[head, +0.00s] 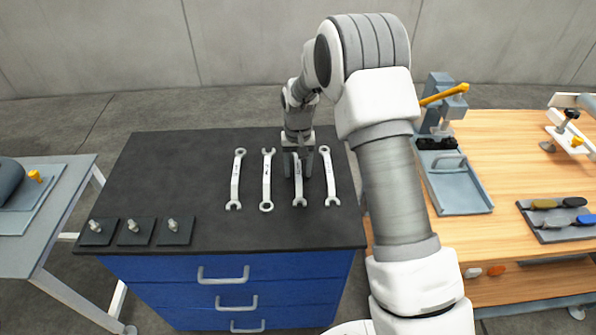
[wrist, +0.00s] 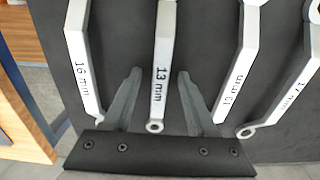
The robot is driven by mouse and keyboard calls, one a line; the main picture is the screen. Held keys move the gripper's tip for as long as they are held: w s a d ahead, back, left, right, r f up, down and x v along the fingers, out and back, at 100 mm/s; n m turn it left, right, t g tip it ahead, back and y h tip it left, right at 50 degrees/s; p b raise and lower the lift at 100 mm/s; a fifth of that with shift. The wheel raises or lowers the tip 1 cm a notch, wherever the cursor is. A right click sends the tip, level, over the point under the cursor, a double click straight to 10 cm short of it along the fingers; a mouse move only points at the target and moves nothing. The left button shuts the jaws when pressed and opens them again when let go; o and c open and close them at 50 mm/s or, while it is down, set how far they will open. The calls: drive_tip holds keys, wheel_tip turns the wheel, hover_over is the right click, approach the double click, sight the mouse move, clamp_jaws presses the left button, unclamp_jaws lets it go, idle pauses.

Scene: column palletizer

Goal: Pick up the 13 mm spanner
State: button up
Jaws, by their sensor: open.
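The 13 mm spanner (wrist: 161,84) lies on the dark cabinet top, its printed label readable in the wrist view. It is the third from the left in the head view, where its forked end (head: 299,201) shows below my gripper (head: 298,174). My gripper also shows in the wrist view (wrist: 159,74). It is open, with one finger on each side of the spanner's shaft and a gap on both sides. I cannot tell the height of the fingertips above the top.
A 16 mm spanner (wrist: 78,62) and a 17 mm spanner (wrist: 287,100) lie alongside, with another spanner (wrist: 236,70) between the 13 and 17 mm ones. Several small dark blocks with metal pieces stand at the cabinet top's (head: 170,165) front left. A wooden bench (head: 510,150) stands right.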

clamp_jaws()
drive_tip(key=shift+r, duration=0.15)
idle(0.4)
